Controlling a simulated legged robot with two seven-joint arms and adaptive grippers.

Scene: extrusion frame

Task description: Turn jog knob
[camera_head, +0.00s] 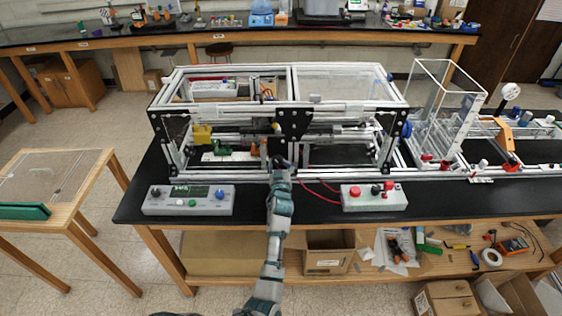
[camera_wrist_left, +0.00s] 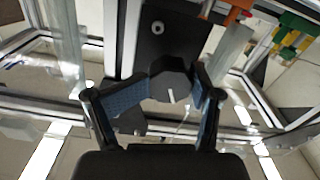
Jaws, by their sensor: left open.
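A dark knob with a white pointer line (camera_wrist_left: 172,82) sits on a black plate (camera_wrist_left: 160,40) of the extrusion frame in the left wrist view. My left gripper (camera_wrist_left: 174,92) is open, with one blue-padded finger on each side of the knob. The fingers are very close to the knob; I cannot tell whether they touch it. In the head view my left gripper (camera_head: 280,163) reaches the front of the frame, just below its black centre plate (camera_head: 293,124), and hides the knob. My right gripper is not in view.
The aluminium extrusion frame (camera_head: 290,107) stands on a black bench (camera_head: 130,205). A grey control box with a display (camera_head: 188,200) lies left of my arm, and a box with red buttons (camera_head: 374,196) lies right. Red wires run near the gripper. A clear enclosure (camera_head: 440,108) stands farther right.

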